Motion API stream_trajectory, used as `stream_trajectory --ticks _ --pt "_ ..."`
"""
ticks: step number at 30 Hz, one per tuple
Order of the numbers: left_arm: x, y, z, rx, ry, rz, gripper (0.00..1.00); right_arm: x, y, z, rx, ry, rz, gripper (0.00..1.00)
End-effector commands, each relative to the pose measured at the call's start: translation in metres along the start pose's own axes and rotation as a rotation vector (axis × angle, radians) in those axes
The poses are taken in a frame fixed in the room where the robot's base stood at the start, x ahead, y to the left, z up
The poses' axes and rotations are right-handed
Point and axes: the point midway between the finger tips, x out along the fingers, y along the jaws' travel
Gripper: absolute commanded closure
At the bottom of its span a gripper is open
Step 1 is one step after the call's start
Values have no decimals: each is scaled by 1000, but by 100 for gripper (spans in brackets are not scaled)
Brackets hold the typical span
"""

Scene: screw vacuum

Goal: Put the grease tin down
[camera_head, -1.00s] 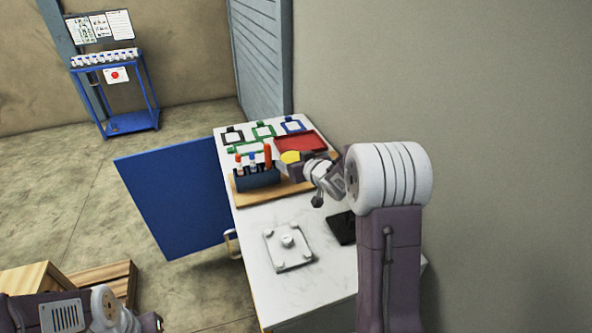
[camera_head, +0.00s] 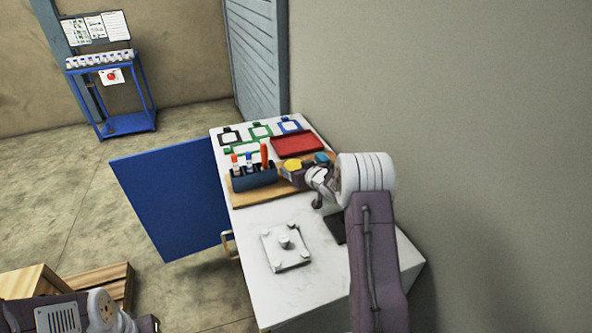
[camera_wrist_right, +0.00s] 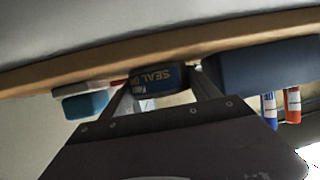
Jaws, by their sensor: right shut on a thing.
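The grease tin (camera_head: 292,166) shows its yellow top in the head view, at the right of the tool holder over the wooden board (camera_head: 270,192). In the right wrist view, the tin (camera_wrist_right: 157,79) shows its dark blue side with "SEAL" lettering, between the fingers. My right gripper (camera_wrist_right: 162,80) is shut on the tin. The tin is very close to the board; whether it touches is hard to tell. My left arm shows at the bottom left, its gripper out of view.
A dark blue holder (camera_head: 254,180) with red- and blue-topped tubes stands just left of the tin. A red tray (camera_head: 299,145) lies behind, and a blue block (camera_head: 321,157) to the right. A white plate with knobs (camera_head: 286,250) lies on the white tabletop (camera_head: 262,293) in front.

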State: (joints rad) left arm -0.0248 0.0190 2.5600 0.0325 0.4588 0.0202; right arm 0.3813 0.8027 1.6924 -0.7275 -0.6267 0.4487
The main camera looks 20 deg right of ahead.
Motion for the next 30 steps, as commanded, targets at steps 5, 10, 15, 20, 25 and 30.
stream_trajectory --ticks 5,10,15,20,25,30 --pt "1 0 0 0 0 0 64 0 0 0 0 2 0 87" --pt "2 0 0 0 0 0 64 1 0 2 0 0 0 7" --pt "2 0 0 0 0 0 64 1 0 2 0 0 0 7" --pt "0 0 0 0 0 0 64 0 0 0 0 0 0 7" --pt "0 0 0 0 0 0 64 -17 0 -2 0 -1 1 7" --pt "0 0 0 0 0 0 64 -55 1 -2 1 0 2 7"
